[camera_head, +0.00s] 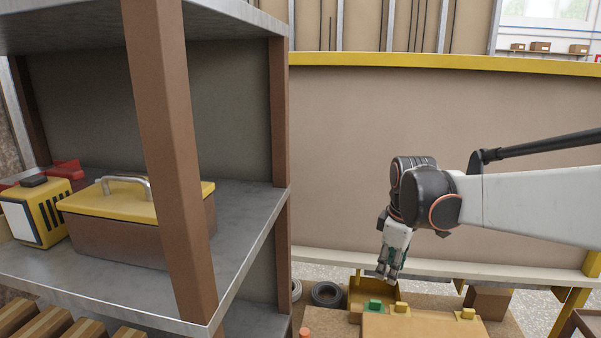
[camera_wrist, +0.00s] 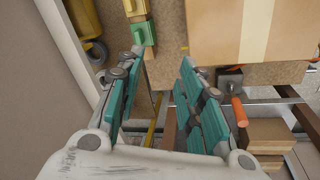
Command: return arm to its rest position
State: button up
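My gripper (camera_head: 389,271) hangs pointing down at the end of my arm in the head view, in front of the tan panel and above the low boxes on the floor side. In the wrist view my gripper (camera_wrist: 163,75) shows two teal-padded fingers spread apart with a gap between them. Nothing is held between them. My arm reaches in from the right edge of the head view.
A shelf unit (camera_head: 175,150) fills the left, bearing a brown toolbox (camera_head: 135,235) with a yellow lid and a yellow-black box (camera_head: 42,213). A tan panel (camera_head: 480,140) stands behind my arm. A green block (camera_head: 375,305) lies below the gripper. A cardboard box (camera_wrist: 212,30) shows in the wrist view.

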jog(key=s+a+m+t, duration=0.1)
jog(key=s+m+t, duration=0.4)
jog(key=s+m, duration=0.6)
jog(key=s, duration=1.2)
jog(key=shift+s+f, duration=0.15)
jog(key=shift+s, duration=0.1)
